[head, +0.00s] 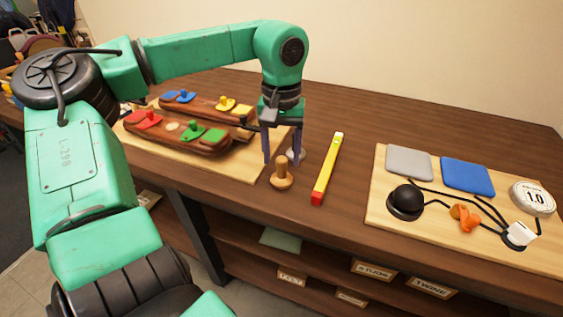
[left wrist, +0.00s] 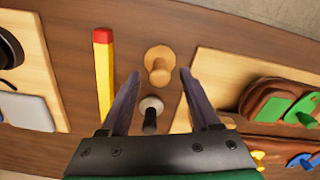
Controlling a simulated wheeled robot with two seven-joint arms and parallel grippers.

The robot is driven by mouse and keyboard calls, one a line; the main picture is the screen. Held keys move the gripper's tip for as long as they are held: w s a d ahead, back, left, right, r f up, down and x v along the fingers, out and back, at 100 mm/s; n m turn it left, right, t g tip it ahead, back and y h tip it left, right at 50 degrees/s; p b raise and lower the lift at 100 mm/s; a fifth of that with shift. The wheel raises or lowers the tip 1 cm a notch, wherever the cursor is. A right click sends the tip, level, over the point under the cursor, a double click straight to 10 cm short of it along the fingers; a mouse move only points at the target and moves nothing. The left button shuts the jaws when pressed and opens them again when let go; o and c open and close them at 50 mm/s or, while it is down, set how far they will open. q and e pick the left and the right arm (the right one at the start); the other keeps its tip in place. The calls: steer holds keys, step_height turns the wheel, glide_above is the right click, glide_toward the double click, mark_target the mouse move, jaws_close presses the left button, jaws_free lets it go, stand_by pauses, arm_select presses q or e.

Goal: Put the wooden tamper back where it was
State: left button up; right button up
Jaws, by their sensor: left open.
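The wooden tamper (head: 281,178) stands upright on the dark table near its front edge, knob on top. It also shows in the left wrist view (left wrist: 158,60), just beyond the fingertips. My left gripper (head: 282,160) points down, open and empty, its fingers behind and above the tamper in the head view. In the left wrist view the gripper (left wrist: 160,77) has its fingers spread on either side of the line to the tamper. I cannot tell whether they touch it. A grey-based piece with a dark handle (left wrist: 151,112) stands close by, partly hidden by the gripper in the head view. My right gripper is out of view.
Another board (head: 390,222) at right holds pads, a black knob and a 1.0 disc (head: 533,199).

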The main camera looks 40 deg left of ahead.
mark_target(281, 159)
arm_select(q)
step_height(281, 159, up, 9)
steer(key=shift+p, duration=0.4)
